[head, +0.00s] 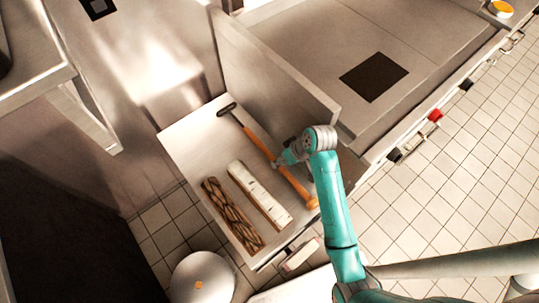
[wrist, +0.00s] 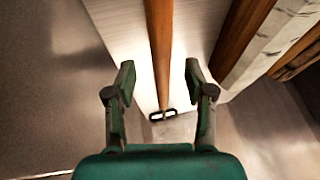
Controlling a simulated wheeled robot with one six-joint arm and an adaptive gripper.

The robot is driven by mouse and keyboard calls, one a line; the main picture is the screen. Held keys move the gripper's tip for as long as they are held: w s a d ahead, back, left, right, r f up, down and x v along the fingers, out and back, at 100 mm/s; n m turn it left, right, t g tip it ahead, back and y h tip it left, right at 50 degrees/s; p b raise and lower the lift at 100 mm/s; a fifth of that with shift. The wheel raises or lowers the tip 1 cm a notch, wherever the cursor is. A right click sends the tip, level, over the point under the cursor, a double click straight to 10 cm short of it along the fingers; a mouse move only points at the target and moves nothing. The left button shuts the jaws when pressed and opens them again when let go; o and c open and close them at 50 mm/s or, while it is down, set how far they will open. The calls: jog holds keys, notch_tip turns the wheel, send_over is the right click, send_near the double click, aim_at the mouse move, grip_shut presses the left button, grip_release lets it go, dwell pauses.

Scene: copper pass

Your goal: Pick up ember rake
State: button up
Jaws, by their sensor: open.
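The ember rake lies in an open drawer, its orange wooden handle (head: 258,143) running from a dark head (head: 227,109) at the far end toward the front. My gripper (head: 279,161) is at the middle of the handle in the head view. It is open, with a finger on each side of the handle in the wrist view (wrist: 160,78). I cannot tell how far above the handle the fingers are.
The drawer (head: 186,135) also holds a pale birch log (head: 259,195) and a dark-barked log (head: 232,215), left of the rake's handle. An upright panel (head: 270,70) stands along the drawer's right side. A round white object (head: 203,278) stands on the tiled floor in front.

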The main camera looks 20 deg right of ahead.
jog(key=shift+x, duration=1.95)
jog(key=shift+w+a, duration=0.1)
jog(key=shift+a, duration=0.05)
grip_shut()
jog(key=shift+r, duration=0.1)
notch_tip(320, 180, up, 10)
